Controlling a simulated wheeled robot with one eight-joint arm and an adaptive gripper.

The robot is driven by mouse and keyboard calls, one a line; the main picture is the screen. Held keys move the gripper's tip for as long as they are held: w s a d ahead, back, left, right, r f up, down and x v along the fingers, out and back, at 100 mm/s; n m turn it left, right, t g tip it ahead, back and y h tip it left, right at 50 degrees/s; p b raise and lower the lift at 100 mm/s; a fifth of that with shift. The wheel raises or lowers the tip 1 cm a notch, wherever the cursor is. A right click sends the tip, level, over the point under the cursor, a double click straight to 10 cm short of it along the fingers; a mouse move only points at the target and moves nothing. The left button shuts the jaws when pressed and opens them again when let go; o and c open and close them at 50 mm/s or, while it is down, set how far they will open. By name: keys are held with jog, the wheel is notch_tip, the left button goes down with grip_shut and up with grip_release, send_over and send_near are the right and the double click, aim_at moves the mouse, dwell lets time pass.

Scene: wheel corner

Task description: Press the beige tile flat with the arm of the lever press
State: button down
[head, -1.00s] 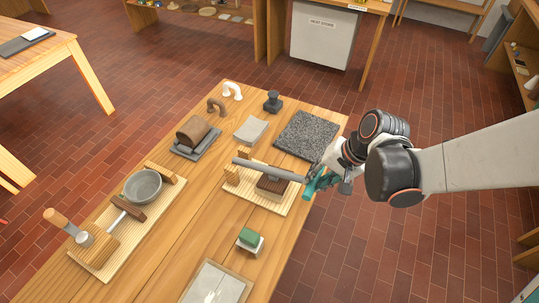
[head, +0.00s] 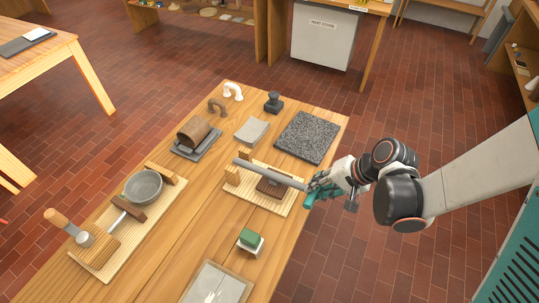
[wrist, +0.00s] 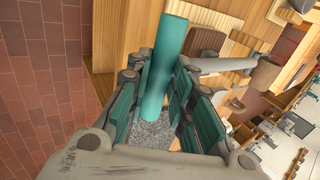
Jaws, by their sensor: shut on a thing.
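The lever press stands on a ridged wooden base (head: 236,199) near the table's right edge in the head view. Its grey arm (head: 262,172) runs from a wooden post at left, tilting down to the right over a dark brown block (head: 272,189). My gripper (head: 315,191) is shut around the teal handle (wrist: 165,50) at the arm's free end, with fingers on both sides in the wrist view. The brown block (wrist: 207,40) also shows there, beside the arm. I cannot make out the beige tile; the arm and block may hide it.
A speckled dark slab (head: 308,136) lies behind the press and a pale grey slab (head: 252,130) to its left. A green-topped block (head: 250,239) stands in front. Another board with a grey bowl (head: 143,186) is at left. Open floor lies right of the table.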

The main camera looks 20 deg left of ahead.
jog(key=shift+f+b, duration=0.35)
jog(key=shift+b, duration=0.05)
jog(key=shift+f+b, duration=0.1)
jog(key=shift+b, duration=1.1)
dwell(1.9)
jog(key=shift+b, duration=0.3)
dwell(0.7)
jog(key=shift+b, duration=0.5)
dwell(0.8)
jog(key=r+h+p, duration=0.1)
jog(key=r+p, duration=0.1)
jog(key=a+r+h+p, duration=0.1)
jog(key=r+p, duration=0.3)
jog(key=shift+w+a+r+h, duration=0.15)
jog(key=shift+r+h, duration=0.1)
jog(key=shift+h, duration=0.15)
jog(key=c, duration=1.3)
grip_release()
jog(key=shift+f, duration=0.15)
jog(key=shift+c, duration=0.2)
